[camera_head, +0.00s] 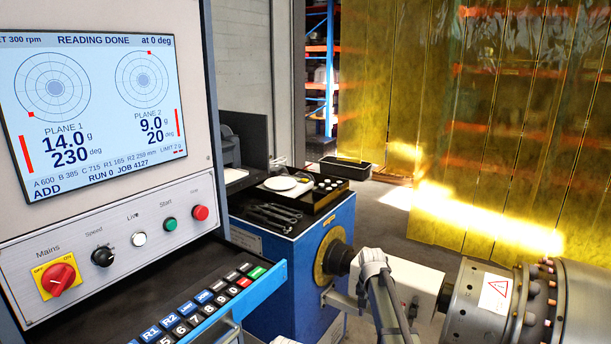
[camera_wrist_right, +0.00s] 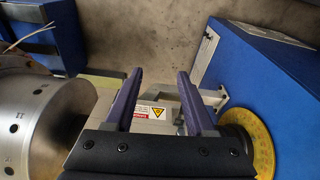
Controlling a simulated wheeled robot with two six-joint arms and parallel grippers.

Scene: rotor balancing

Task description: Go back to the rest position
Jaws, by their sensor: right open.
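My right gripper (camera_wrist_right: 160,75) is open in the right wrist view, its two purple fingers apart with nothing between them. Behind the fingers is a pale housing (camera_wrist_right: 160,112) with a yellow warning label. In the head view my right arm rises from the bottom edge, its grey end (camera_head: 373,262) in front of the drive shaft area. The fingers are not clear there. The metal rotor (camera_head: 580,305) is at the lower right, and also at the left of the wrist view (camera_wrist_right: 45,130). My left gripper is not in view.
A control panel (camera_head: 110,225) with a screen (camera_head: 95,110) fills the left. A keypad drawer (camera_head: 215,305) juts out below it. A blue drive cabinet (camera_head: 270,265) with a yellow ring (camera_head: 333,252) carries tools and a black tray (camera_head: 300,198). Yellow curtains (camera_head: 520,140) hang behind.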

